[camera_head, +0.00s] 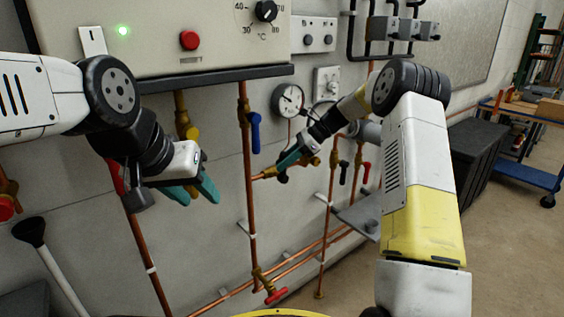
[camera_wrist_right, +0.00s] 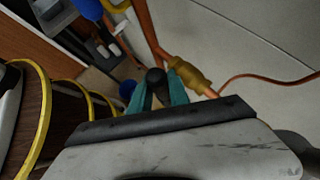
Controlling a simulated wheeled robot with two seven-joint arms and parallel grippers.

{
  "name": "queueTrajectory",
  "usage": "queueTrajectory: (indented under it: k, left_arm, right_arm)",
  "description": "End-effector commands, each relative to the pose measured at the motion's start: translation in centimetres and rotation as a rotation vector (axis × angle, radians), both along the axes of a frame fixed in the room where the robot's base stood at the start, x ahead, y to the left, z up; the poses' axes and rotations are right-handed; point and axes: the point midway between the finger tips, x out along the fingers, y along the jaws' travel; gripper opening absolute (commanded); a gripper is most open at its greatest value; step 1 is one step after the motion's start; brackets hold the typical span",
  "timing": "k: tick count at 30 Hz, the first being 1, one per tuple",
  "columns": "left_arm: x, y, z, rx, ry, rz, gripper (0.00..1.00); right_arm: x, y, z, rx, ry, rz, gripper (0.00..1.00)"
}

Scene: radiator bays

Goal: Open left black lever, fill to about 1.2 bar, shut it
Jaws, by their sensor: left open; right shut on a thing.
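My right gripper (camera_head: 284,170) is shut on the left black lever (camera_wrist_right: 155,78), at a brass valve (camera_wrist_right: 188,74) on a short copper branch pipe. In the head view the teal fingers cover most of this lever. The wrist view shows the lever between both fingertips. The round white pressure gauge (camera_head: 289,100) hangs on the wall above it; its needle is too small to read exactly. My left gripper (camera_head: 190,192) is open and empty, in front of the wall at the left.
A blue lever (camera_head: 254,132) is on the vertical copper pipe left of the gauge. Another black lever (camera_head: 344,172) and a red lever (camera_head: 366,172) are to the right. A red-handled valve (camera_head: 275,295) is low down. The boiler (camera_head: 160,40) overhangs the pipes.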

Motion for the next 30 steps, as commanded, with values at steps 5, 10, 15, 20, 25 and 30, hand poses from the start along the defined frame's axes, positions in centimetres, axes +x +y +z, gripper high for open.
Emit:
queueTrajectory:
  k: [5,10,15,20,25,30]
  left_arm:
    - [0.0,0.0,0.0,0.000,0.000,0.000,0.43]
    - [0.0,0.0,0.0,0.000,0.000,0.000,0.43]
    - [0.0,0.0,0.0,0.000,0.000,0.000,0.43]
    - [0.0,0.0,0.0,0.000,0.000,0.000,0.43]
    - [0.0,0.0,0.0,0.000,0.000,0.000,0.43]
    - [0.0,0.0,0.0,0.000,0.000,0.000,0.43]
  right_arm:
    - [0.1,-0.1,0.1,0.000,-0.001,-0.006,0.00]
    - [0.1,-0.1,0.1,0.000,-0.001,-0.006,0.39]
    - [0.1,-0.1,0.0,-0.001,-0.001,-0.004,0.43]
    - [0.1,-0.1,0.1,-0.001,-0.001,-0.004,0.43]
    - [0.2,-1.3,1.1,-0.001,-0.003,-0.006,0.43]
    - [0.3,-3.6,3.2,-0.002,-0.003,-0.007,0.43]
